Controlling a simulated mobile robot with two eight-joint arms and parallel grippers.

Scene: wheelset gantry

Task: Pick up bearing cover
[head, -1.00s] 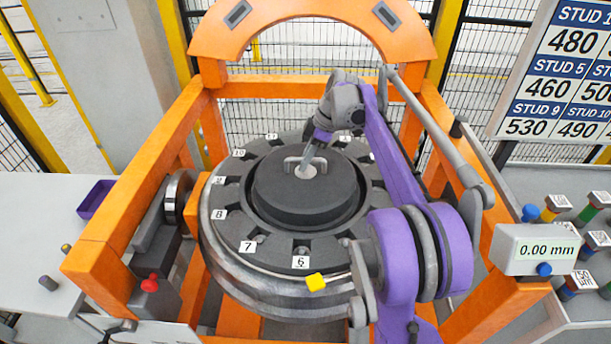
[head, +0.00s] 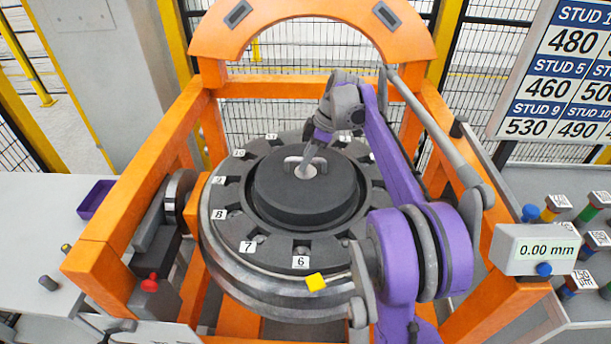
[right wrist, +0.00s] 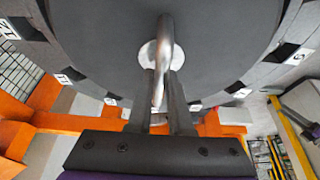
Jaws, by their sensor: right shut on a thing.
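The bearing cover (head: 285,199) is a dark grey round lid with a metal bar handle (head: 303,163) on top. It sits in the middle of the large wheel ring (head: 228,258). My right gripper (head: 305,171) reaches in from the right and is shut on the handle. In the right wrist view the two fingers (right wrist: 161,92) stand either side of the handle bar (right wrist: 164,52), with the cover's flat top (right wrist: 95,35) behind it. My left gripper is not in view.
An orange gantry frame (head: 112,225) surrounds the wheel. A gauge reading 0.00 mm (head: 534,250) and several coloured studs stand at right. A purple tray (head: 95,199) sits on the left table.

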